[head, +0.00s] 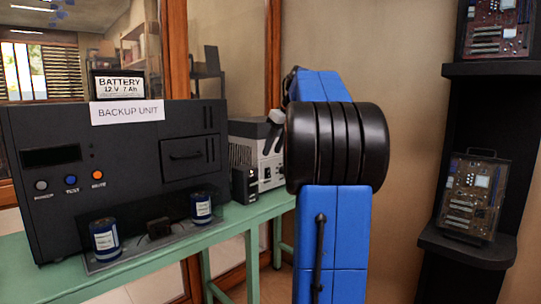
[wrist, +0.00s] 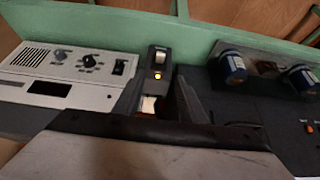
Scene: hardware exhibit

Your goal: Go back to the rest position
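My arm, blue with a black joint, stands upright in the middle of the head view. My gripper (wrist: 162,95) shows in the wrist view as two dark fingers standing apart, with nothing visibly held between them. A small black box (wrist: 158,62) with a lit orange lamp and a pale part lies beyond and between the fingers. The same box (head: 245,185) stands on the bench in the head view, left of my arm. In the head view the fingers cannot be made out clearly.
A black backup unit (head: 115,165) stands on the green bench (head: 240,214) at left, with two blue cylinders (head: 105,240) (head: 201,207) at its front. A grey-white instrument (wrist: 70,72) sits beside the small box. Black shelves (head: 470,245) with circuit boards stand at right.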

